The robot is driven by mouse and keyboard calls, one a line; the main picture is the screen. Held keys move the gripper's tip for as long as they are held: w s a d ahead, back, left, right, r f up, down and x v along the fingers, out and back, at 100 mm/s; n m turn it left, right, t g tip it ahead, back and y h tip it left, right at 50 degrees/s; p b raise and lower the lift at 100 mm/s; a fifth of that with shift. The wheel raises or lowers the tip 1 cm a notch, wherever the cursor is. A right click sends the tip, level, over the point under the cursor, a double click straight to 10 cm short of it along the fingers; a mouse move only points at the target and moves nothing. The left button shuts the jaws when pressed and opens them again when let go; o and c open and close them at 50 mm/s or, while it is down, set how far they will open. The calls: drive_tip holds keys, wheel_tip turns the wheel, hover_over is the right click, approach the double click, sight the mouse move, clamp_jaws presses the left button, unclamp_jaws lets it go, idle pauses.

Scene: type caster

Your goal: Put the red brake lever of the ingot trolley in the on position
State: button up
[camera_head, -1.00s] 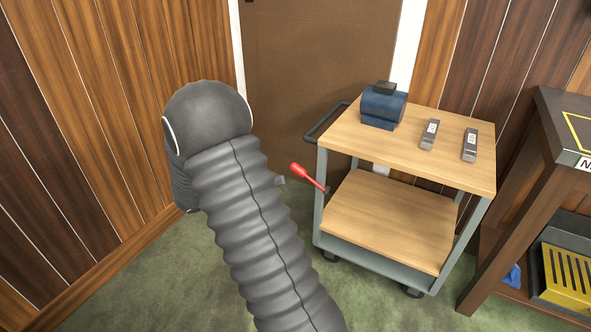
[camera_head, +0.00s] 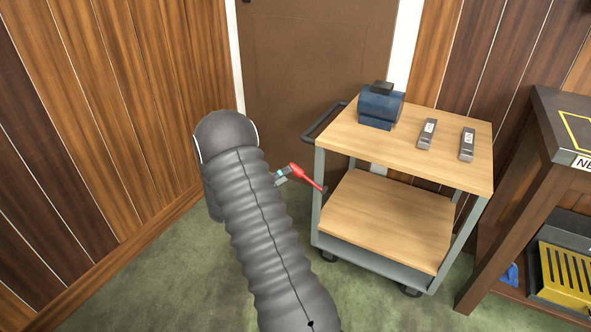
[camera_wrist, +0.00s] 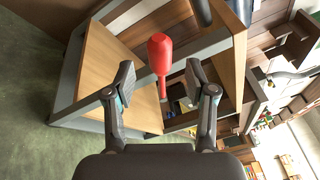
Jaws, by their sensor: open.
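The red brake lever (camera_head: 307,177) sticks out from the left side of the ingot trolley (camera_head: 408,155), its grip end up and to the left, its lower end at the trolley's frame. In the wrist view the lever's red grip (camera_wrist: 160,54) shows between and beyond my two finger pads. My gripper (camera_wrist: 160,82) is open, one pad on each side of the lever's line, with gaps visible on both sides. In the head view my gripper (camera_head: 281,174) is mostly hidden behind my arm; its tip shows right by the lever's grip end.
On the trolley top are a blue motor-like block (camera_head: 381,106) and two grey ingots (camera_head: 427,133) (camera_head: 467,144). A dark table (camera_head: 560,130) stands at right, with a yellow slotted object (camera_head: 566,272) below. A wood-panelled wall (camera_head: 100,120) is at left and a brown door (camera_head: 300,60) behind.

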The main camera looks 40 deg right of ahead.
sight(295, 169)
drive_tip(key=shift+w+d, duration=0.15)
drive_tip(key=shift+d, duration=2.65)
clamp_jaws()
